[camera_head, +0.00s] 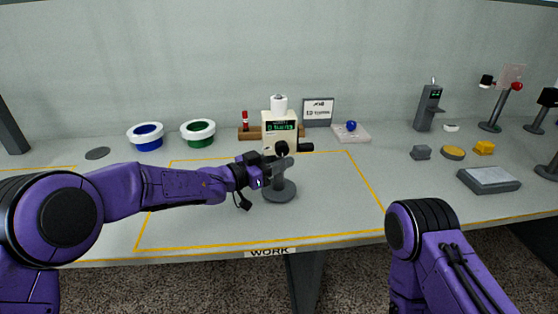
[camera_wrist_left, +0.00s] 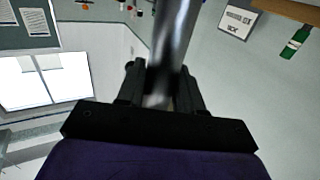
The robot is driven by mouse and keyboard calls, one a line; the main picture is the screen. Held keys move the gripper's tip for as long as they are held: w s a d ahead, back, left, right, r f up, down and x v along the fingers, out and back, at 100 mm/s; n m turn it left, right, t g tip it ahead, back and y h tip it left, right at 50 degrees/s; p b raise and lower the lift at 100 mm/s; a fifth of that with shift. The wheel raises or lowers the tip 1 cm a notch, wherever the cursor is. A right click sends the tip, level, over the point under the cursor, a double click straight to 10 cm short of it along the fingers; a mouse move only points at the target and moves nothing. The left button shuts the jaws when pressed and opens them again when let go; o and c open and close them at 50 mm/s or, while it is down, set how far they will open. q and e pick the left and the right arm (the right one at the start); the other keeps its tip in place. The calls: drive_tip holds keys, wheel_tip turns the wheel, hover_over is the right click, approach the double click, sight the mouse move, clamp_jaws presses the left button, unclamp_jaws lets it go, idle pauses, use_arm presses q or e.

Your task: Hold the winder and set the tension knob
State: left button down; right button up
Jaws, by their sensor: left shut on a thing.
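The winder appears to be a dark grey stand with a round base (camera_head: 279,192) inside the yellow work outline. Its upper part is partly covered by my left gripper (camera_head: 272,172), which is shut on its grey post at mid-height. In the left wrist view the grey metal post (camera_wrist_left: 174,45) runs up from between the two black fingers (camera_wrist_left: 160,95). A dark round knob (camera_head: 282,149) shows at the top of the stand; I cannot tell whether it is the tension knob. My right gripper is out of view.
Close behind stands a cream counter box (camera_head: 281,124) with a green display and a white spool (camera_head: 279,104). A grey pad (camera_head: 488,179) and small blocks lie right. The work outline's right part is clear.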

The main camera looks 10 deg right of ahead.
use_arm(q)
drive_tip(key=shift+f+b, duration=0.35)
drive_tip(key=shift+f, duration=0.3)
idle(0.9)
drive_tip(key=c, duration=0.6)
unclamp_jaws()
drive_tip(key=shift+s+f, duration=0.1)
drive_tip(key=shift+f, duration=0.05)
drive_tip(key=shift+c, duration=0.2)
